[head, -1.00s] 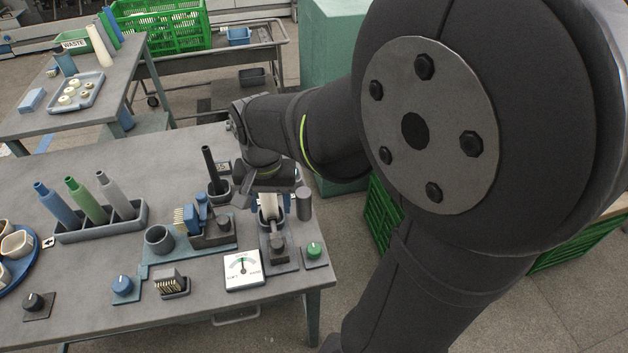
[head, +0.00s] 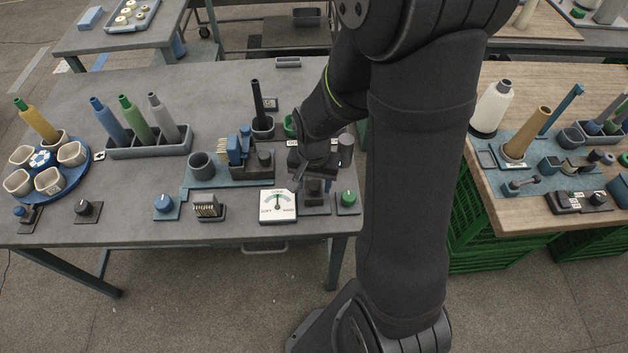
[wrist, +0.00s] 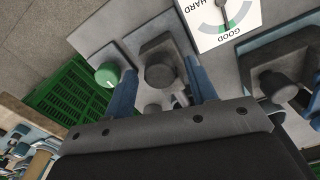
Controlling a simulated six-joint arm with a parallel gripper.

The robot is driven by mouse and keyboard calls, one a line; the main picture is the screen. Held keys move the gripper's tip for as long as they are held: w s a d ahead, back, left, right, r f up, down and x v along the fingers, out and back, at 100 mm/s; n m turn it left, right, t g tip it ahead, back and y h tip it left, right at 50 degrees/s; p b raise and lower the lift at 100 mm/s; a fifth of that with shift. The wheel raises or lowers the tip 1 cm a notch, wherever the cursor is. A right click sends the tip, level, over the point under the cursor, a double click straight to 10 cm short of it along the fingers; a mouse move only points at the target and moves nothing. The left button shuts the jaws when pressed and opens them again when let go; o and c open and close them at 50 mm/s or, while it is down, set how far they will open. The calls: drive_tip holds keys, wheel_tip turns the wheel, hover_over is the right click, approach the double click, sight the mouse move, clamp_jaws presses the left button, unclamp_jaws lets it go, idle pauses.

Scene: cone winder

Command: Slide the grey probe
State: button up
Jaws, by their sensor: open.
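The grey probe, a dark grey block with a round knob (wrist: 160,76), sits on a grey plate near the table's front edge. It also shows in the head view (head: 315,188), partly covered by my gripper. My gripper (wrist: 160,70) is open, with one blue finger on each side of the knob; I cannot tell whether either touches it. In the head view my gripper (head: 305,176) is low over the plate. A white dial gauge (head: 278,206) marked SOFT, GOOD and HARD stands left of the probe; its needle points up, near GOOD.
A green knob (head: 348,198) is close on the probe's right. A dark grey cylinder (head: 345,148) stands behind it. A blue fixture (head: 215,175) with a cup lies to the left. Green crates (head: 490,235) stand under the right table.

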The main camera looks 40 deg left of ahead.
clamp_jaws()
drive_tip(key=shift+s+d, duration=1)
drive_tip(key=shift+f, duration=0.1)
unclamp_jaws()
drive_tip(key=shift+r, duration=0.55)
wheel_tip(320, 180, up, 16)
drive_tip(key=shift+r, duration=0.2)
